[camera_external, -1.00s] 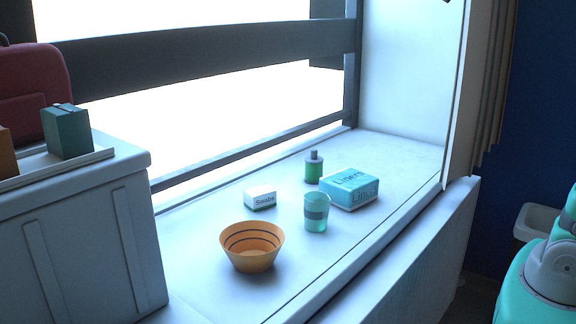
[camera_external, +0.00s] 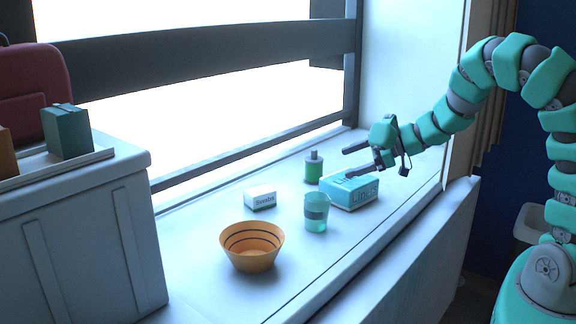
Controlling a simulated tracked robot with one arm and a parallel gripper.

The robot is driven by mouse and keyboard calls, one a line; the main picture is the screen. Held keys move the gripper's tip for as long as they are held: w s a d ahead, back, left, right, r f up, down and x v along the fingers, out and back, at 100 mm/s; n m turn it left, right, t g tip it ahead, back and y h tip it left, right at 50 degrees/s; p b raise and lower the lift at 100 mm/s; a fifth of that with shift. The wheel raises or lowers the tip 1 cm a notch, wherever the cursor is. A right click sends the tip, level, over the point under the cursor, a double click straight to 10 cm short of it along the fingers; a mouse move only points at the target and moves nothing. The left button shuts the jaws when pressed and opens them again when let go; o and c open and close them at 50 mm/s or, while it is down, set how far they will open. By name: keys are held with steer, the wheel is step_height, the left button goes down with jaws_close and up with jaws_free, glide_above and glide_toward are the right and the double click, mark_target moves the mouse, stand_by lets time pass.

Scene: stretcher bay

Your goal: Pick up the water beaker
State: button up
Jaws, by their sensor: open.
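The water beaker (camera_external: 316,213) is a translucent teal cup with a grey band, standing upright on the white window ledge (camera_external: 300,262). My gripper (camera_external: 345,163) is open and empty. It appears above the blue and white Linens box (camera_external: 355,194), up and to the right of the beaker, with its fingers pointing left. In the picture it is apart from the beaker. One finger overlaps the top of the box; I cannot tell whether they touch.
A green bottle (camera_external: 314,170) stands behind the beaker. A small white Swabs box (camera_external: 260,198) and an orange bowl (camera_external: 252,248) are to its left. A white cabinet (camera_external: 90,240) with a teal box (camera_external: 67,132) stands at the left. The ledge's front right is clear.

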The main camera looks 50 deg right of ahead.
mark_target(321, 213)
steer(key=s+f+y, duration=0.1)
steer(key=s+f, duration=0.1)
steer(key=s+a+f+g, duration=0.1)
steer(key=s+f, duration=0.1)
steer(key=s+a+f+g+y, duration=0.1)
steer(key=s+f, duration=0.1)
steer(key=f, duration=0.1)
steer(key=shift+s+a+m+y, duration=0.25)
steer(key=shift+s+m+y, duration=0.05)
steer(key=shift+s, duration=0.1)
steer(key=b+x, duration=0.1)
steer(key=x, duration=0.7)
steer(key=shift+w+r+b+x, duration=0.15)
steer(key=shift+b+x, duration=0.1)
steer(key=shift+x, duration=1.2)
steer(key=shift+w+r+b+x, duration=0.15)
steer(key=shift+b+x, duration=0.1)
steer(key=shift+x, duration=1.2)
steer(key=shift+d, duration=0.1)
steer(key=c, duration=1.1)
